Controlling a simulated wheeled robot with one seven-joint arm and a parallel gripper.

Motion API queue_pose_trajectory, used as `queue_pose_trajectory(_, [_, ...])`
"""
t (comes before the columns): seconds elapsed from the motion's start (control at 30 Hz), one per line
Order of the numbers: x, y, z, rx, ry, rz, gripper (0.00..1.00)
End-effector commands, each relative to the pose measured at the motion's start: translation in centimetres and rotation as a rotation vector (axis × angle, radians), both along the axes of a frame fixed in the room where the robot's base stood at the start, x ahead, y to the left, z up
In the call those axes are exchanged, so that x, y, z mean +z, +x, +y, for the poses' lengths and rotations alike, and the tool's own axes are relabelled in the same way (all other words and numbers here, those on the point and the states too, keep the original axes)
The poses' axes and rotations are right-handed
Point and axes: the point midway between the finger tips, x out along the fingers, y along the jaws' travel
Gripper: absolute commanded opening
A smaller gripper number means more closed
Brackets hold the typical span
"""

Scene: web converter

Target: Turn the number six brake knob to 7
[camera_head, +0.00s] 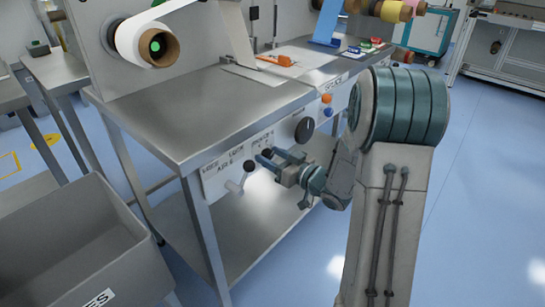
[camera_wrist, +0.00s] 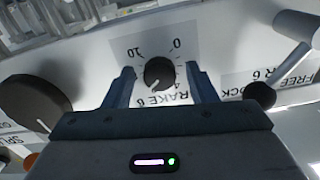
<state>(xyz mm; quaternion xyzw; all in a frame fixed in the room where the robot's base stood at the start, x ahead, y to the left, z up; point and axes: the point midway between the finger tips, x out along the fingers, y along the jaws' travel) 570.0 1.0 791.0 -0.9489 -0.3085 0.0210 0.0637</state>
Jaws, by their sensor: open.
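The brake knob (camera_wrist: 159,73), small, round and black, sits on a white plate in the wrist view. The upside-down label below it reads as brake 6, partly covered by the knob and my gripper. Scale figures 0, 4 and 10 show around it; its pointer setting is too small to tell. My gripper (camera_wrist: 161,80) is open, with one blue finger at each side of the knob and gaps between. In the head view my gripper (camera_head: 267,156) is at the table's front panel and the brake knob cannot be made out.
A lever with a black ball (camera_wrist: 260,95) and a pale handle (camera_wrist: 297,32) is close on the right in the wrist view. A large black knob (camera_wrist: 36,101) is on the left. The steel table (camera_head: 185,125) stands above the panel; a grey bin (camera_head: 85,235) is at lower left.

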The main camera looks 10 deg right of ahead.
Motion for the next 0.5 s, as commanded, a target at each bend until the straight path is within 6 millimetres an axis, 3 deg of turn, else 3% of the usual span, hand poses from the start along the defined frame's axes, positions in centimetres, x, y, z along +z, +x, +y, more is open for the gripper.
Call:
queue_pose_trajectory(0.23, [0.1, -1.3, -1.1, -0.003, -0.001, 0.0, 0.52])
queue_pose_trajectory(0.5, [0.1, -6.2, -4.7, -0.006, 0.0, 0.001, 0.52])
